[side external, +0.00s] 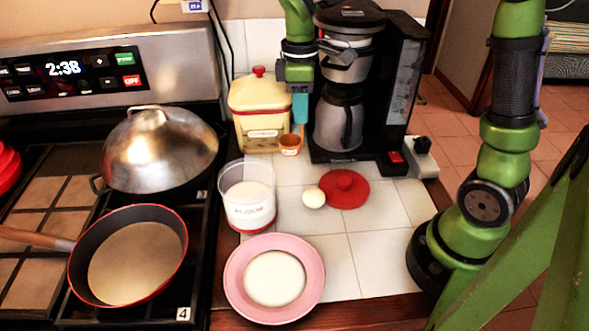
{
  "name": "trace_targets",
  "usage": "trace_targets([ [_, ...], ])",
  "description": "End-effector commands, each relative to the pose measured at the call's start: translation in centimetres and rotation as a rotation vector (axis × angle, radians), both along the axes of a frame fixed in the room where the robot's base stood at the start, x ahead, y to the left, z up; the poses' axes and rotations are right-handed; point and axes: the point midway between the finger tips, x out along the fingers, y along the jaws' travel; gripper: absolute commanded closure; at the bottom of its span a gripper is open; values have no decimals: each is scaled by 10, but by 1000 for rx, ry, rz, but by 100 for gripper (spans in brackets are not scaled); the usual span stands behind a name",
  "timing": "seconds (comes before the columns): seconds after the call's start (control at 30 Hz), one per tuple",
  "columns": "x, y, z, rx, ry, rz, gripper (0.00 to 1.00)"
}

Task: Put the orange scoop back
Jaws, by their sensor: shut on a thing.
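The orange scoop (290,146) is at the back of the white tiled counter, in front of the lower right part of a cream-yellow canister (256,98) with a red knob. My gripper (300,118) points down just above the scoop, between the canister and the coffee maker. It is shut on the scoop, though the grip itself is small in the picture. I cannot tell whether the scoop touches the counter. A clear flour container (247,210) with white contents stands open in front of the canister.
A black coffee maker (408,90) with a steel carafe (338,128) stands close right of my gripper. A red lid (348,192) and a white egg-like ball (314,198) lie mid-counter. A pink plate (236,275) is in front. The stove with pan (135,262) is left. Tiles at right are clear.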

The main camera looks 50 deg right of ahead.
Motion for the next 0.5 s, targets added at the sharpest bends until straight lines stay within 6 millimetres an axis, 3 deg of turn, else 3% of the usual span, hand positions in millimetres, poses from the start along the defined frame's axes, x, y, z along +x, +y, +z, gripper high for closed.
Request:
trace_targets([
  [0.17,4,0,-10,2,-24,140,100],
  [0.4,4,0,-53,2,-24,152,100],
  [0.5,4,0,-63,1,-26,152,100],
])
